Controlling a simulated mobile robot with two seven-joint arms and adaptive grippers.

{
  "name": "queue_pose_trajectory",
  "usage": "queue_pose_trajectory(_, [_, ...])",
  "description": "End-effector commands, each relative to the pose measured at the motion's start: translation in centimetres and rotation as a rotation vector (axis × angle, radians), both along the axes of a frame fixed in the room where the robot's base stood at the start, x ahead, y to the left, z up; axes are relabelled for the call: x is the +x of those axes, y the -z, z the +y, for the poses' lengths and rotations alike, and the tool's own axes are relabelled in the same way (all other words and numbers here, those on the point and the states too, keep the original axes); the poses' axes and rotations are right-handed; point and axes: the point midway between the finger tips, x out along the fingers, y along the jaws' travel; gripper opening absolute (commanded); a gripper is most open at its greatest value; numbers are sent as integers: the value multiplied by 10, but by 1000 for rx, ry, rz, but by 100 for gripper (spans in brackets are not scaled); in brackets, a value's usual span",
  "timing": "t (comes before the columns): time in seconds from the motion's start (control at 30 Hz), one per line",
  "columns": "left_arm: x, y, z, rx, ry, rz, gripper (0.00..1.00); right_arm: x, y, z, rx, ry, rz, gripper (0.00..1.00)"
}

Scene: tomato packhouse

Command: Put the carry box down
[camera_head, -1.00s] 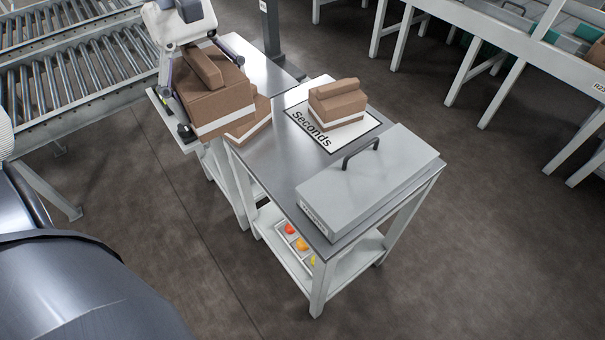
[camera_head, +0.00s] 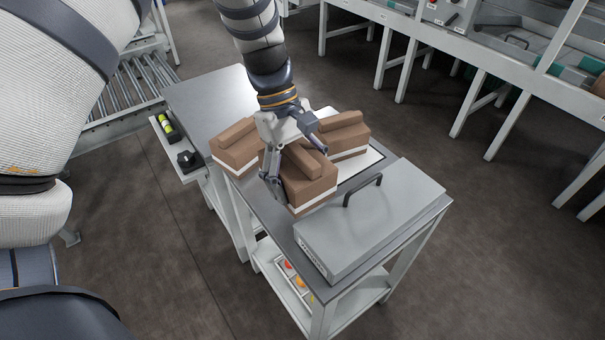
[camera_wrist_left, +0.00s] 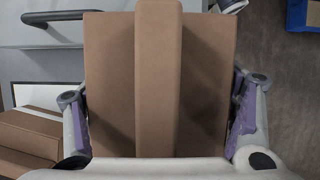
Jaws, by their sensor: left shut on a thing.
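The carry box (camera_head: 313,187), brown with a white band at its base and a raised ridge on top, is held by my left gripper (camera_head: 290,158). In the left wrist view the box (camera_wrist_left: 205,75) sits between the two fingers, which press on its opposite sides. A similar brown box (camera_head: 349,142) stands on the white mat (camera_head: 372,160). My right gripper is not in view.
The grey case (camera_head: 385,220) with a dark handle fills the table's front right. Another brown box (camera_head: 236,150) stands at the left, by the adjoining table (camera_head: 205,98). A lower shelf holds a tray with coloured produce (camera_head: 288,266). The free tabletop around the held box is narrow.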

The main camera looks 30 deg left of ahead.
Motion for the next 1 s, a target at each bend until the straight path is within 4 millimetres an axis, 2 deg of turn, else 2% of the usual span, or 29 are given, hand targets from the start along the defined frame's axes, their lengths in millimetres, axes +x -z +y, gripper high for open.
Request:
queue_pose_trajectory(0.1, [1,-3,0,0,1,-5,38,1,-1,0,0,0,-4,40])
queue_pose_trajectory(0.57, [0,9,0,0,2,-4,38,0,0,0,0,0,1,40])
queue_pose_trajectory(0.6, [0,9,0,0,2,-4,81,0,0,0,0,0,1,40])
queue_pose_trajectory(0.67, [0,9,0,0,2,-4,95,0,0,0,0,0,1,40])
queue_pose_trajectory(0.7, [0,9,0,0,2,-4,98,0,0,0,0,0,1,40])
queue_pose_trajectory(1.0, [0,9,0,0,2,-4,98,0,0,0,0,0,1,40])
